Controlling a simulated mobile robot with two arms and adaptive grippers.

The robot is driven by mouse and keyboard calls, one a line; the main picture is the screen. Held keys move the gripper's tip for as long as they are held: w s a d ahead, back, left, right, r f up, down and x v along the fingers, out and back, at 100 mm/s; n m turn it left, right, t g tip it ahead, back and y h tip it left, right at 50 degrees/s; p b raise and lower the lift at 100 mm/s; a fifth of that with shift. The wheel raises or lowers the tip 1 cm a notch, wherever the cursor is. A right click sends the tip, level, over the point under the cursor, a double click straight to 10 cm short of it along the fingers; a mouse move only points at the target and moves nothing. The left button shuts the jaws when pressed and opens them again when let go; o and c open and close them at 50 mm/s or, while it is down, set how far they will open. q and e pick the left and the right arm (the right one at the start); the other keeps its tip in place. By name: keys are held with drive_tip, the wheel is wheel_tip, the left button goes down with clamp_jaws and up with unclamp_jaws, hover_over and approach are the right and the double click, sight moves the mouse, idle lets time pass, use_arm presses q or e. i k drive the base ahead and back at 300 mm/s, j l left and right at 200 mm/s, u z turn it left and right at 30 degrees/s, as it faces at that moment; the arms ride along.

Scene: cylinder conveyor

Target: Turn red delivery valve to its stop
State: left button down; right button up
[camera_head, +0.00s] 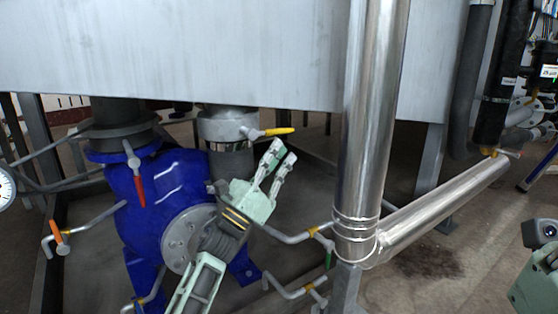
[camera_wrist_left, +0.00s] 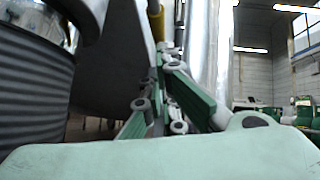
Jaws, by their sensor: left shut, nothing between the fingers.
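The red lever (camera_head: 138,187) hangs downward from its valve at the top of the blue pump (camera_head: 155,195), left of centre in the head view. My left gripper (camera_head: 280,156) is shut and empty, to the right of the red lever and well apart from it. Its fingers point up, just below the yellow lever (camera_head: 278,131) on the grey pipe collar. In the left wrist view the left gripper's fingers (camera_wrist_left: 165,60) show, with a yellow part (camera_wrist_left: 156,20) beyond their tips; the red lever does not show there. My right gripper's fingers are not in view.
A large metal tank (camera_head: 180,50) hangs above the pump. A shiny vertical pipe (camera_head: 368,130) stands right of my left gripper, with a branch (camera_head: 450,205) running right. An orange handle (camera_head: 60,236) is on a thin pipe at the far left. A gauge (camera_head: 5,188) sits at the left edge.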

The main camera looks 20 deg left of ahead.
sight(134, 162)
drive_tip(key=l+u, duration=0.1)
drive_tip(key=u, duration=1.3)
